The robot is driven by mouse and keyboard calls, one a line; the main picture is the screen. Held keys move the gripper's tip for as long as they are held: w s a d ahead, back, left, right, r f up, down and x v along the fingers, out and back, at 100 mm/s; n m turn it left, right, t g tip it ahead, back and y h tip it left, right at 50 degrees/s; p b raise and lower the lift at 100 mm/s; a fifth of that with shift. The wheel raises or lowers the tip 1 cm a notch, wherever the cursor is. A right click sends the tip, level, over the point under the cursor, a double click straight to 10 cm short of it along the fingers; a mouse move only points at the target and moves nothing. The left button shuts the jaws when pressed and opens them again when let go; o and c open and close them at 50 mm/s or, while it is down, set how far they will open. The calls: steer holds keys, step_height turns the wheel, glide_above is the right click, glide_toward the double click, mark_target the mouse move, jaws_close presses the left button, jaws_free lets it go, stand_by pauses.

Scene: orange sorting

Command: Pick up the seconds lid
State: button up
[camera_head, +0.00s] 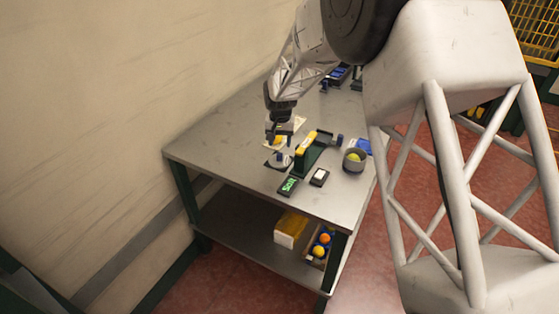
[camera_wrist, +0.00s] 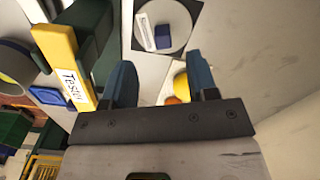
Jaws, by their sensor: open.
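A round grey lid (camera_wrist: 172,16) with a blue knob and a white label lies on a dark square mat at the top of the wrist view. The label is too small to read, so I cannot tell if it says seconds. In the head view a round grey thing (camera_head: 278,160) on a dark mat looks like the same lid. My gripper (camera_wrist: 162,78) is open with nothing held between its fingers. In the wrist view the lid is beyond the fingertips, apart from them. In the head view my gripper (camera_head: 279,136) is over the table, just behind the lid.
A yellow-and-green tester (camera_head: 308,146) stands close right of the lid. A grey pot (camera_head: 355,160) with a yellow-green ball, a green-lettered sign (camera_head: 288,186) and a small device (camera_head: 320,177) are nearby. A white card (camera_wrist: 182,80) with yellow shows between the fingers. The table's left side is clear.

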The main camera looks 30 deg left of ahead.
mark_target(279, 156)
steer(key=shift+f, duration=0.15)
steer(key=shift+f, duration=1.1)
steer(key=shift+a+f, duration=0.15)
steer(key=shift+f, duration=2.5)
jaws_close()
steer(key=shift+r, duration=0.1)
steer(key=shift+r, duration=4.95)
